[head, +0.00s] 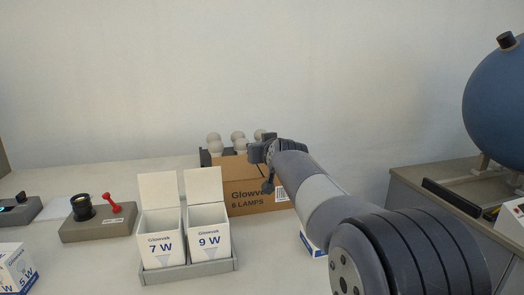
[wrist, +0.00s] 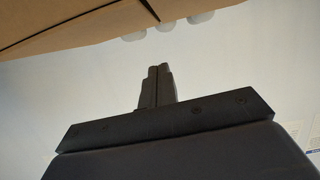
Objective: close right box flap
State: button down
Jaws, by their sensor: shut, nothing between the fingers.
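A brown cardboard box (head: 245,199) marked "Glowvek 6 LAMPS" stands on the bench in the head view. My gripper (head: 256,152) is at its top right, and my arm covers the box's right end and much of its top. In the wrist view, brown cardboard panels (wrist: 75,22) fill the upper left, with a dark seam between them. I cannot tell how far the right flap is folded. The gripper's fingers (wrist: 157,72) are together and empty, apart from the cardboard in that picture.
Several white bulbs (head: 214,143) stand behind the box. Two small open white boxes, 7 W (head: 161,250) and 9 W (head: 209,243), sit in a grey tray (head: 190,273) in front. A grey block with a red lever (head: 115,204) stands left. A blue sphere (head: 495,100) is at right.

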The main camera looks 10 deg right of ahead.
jog(key=v, duration=0.9)
jog(key=shift+s, duration=0.25)
jog(key=shift+w+d+f, duration=0.1)
send_over(262, 167)
jog(key=s, duration=0.1)
notch_tip(262, 167, down, 2)
jog(key=shift+s+f, duration=0.15)
jog(key=shift+w+f+b, duration=0.3)
jog(key=shift+f+b, duration=0.2)
jog(key=shift+f, duration=0.1)
jog(key=shift+w+f+b, duration=0.3)
jog(key=shift+f+b, duration=0.15)
jog(key=shift+f, duration=0.15)
jog(key=shift+s+f+b, duration=0.1)
jog(key=shift+f+b, duration=0.55)
jog(key=shift+f, duration=0.2)
jog(key=shift+r, duration=0.1)
